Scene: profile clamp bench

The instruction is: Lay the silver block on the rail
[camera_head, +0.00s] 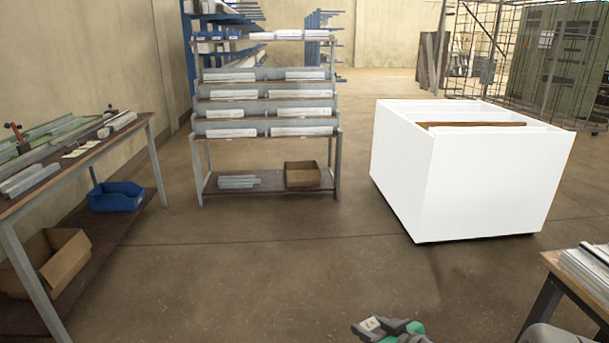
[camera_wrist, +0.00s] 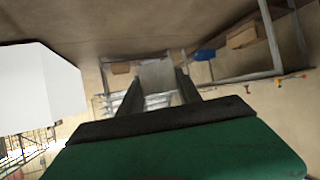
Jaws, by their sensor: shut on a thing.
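The silver block (camera_wrist: 157,74) is a plain grey piece held between the two dark fingers of my gripper (camera_wrist: 160,90) in the wrist view. In the head view my gripper (camera_head: 383,327) shows at the bottom edge, with a small pale face of the block (camera_head: 370,323) at its tip. It is in the air, apart from both benches. The left bench (camera_head: 140,124) carries long grey profiles (camera_head: 60,133) and red-handled clamps. I cannot tell which profile is the rail.
A white cabinet (camera_head: 475,185) stands right of centre. A shelf rack (camera_head: 265,134) with pale profiles stands at the back. A blue bin (camera_head: 116,196) and a cardboard box (camera_head: 50,262) sit under the left bench. A right table (camera_head: 565,275) holds stacked profiles. The middle floor is clear.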

